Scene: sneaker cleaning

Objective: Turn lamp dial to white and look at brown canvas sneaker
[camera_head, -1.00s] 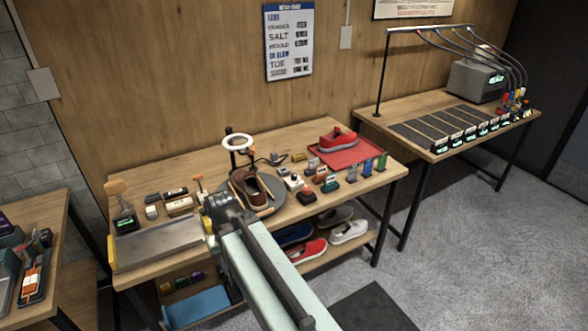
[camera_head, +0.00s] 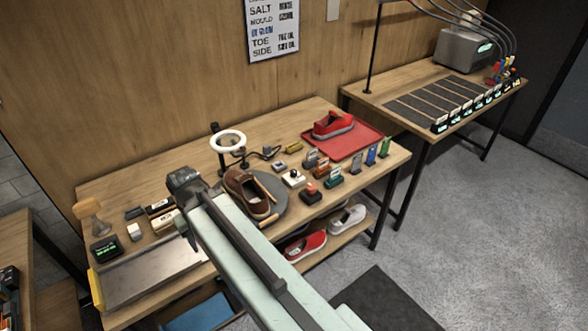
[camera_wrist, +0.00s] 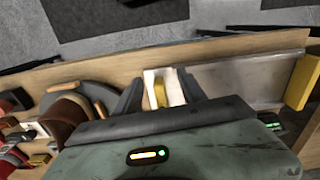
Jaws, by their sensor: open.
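The brown canvas sneaker (camera_head: 243,190) rests on a round grey turntable (camera_head: 278,202) on the middle bench. A lamp with a white ring (camera_head: 228,141) stands behind it. I cannot make out which part is the lamp dial. My gripper (camera_head: 191,238) is left of the sneaker, partly hidden by my arm. In the wrist view my gripper (camera_wrist: 160,92) is open, its dark fingers on either side of a white holder with a yellow piece (camera_wrist: 160,91); contact is not clear. The brown sneaker (camera_wrist: 62,116) and turntable (camera_wrist: 88,93) show at the left there.
A metal tray (camera_head: 140,276) lies front left on the bench. Small blocks and a white box with a dark knob (camera_head: 293,178) stand right of the turntable. A red sneaker (camera_head: 334,125) sits on a red tray (camera_head: 372,140). Floor at the right is open.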

